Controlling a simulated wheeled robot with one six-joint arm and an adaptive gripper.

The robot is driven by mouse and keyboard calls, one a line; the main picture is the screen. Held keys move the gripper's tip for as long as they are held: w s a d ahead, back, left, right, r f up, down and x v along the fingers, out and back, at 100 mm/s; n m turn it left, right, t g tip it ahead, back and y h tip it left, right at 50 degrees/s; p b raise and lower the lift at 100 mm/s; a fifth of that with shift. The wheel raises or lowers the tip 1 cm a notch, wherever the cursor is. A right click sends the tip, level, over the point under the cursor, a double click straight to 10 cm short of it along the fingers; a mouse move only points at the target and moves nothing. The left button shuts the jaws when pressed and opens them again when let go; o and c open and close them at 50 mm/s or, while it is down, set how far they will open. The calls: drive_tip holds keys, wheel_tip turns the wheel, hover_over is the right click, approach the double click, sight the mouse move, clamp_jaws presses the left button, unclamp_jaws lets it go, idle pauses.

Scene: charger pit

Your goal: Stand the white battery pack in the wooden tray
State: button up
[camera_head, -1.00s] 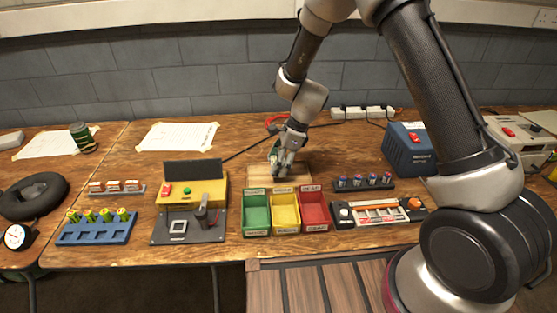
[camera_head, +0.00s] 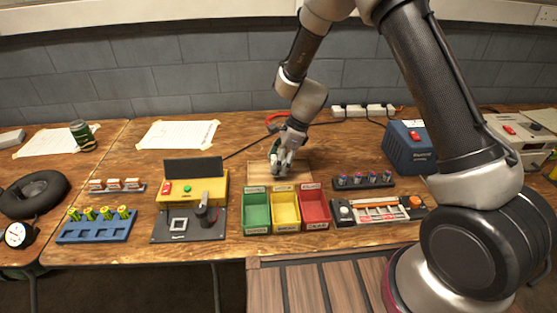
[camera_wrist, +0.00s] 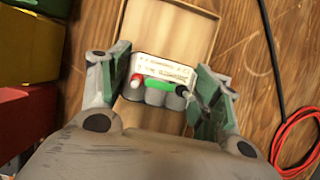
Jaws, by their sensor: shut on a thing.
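The white battery pack (camera_wrist: 162,70) shows between the fingers in the wrist view, with a printed label and red, green and grey parts along its near side. My gripper (camera_wrist: 158,88) is shut on it. The wooden tray (camera_wrist: 205,12) lies under the pack, and its light rim runs around both. In the head view my gripper (camera_head: 281,166) is over the wooden tray (camera_head: 259,176), behind the coloured bins. The pack is mostly hidden by my gripper there. I cannot tell whether it touches the tray floor.
Green, yellow and red bins (camera_head: 285,207) stand just in front of the tray. A red cable (camera_wrist: 296,136) lies to the right in the wrist view. A rack of small cells (camera_head: 364,182) and a blue box (camera_head: 408,148) stand right of the tray.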

drive_tip(key=shift+f, duration=0.6)
idle(0.7)
drive_tip(key=o, duration=1.5)
drive_tip(key=shift+o, duration=0.2)
drive_tip(key=shift+r, duration=0.1)
drive_tip(key=shift+r, duration=3.4)
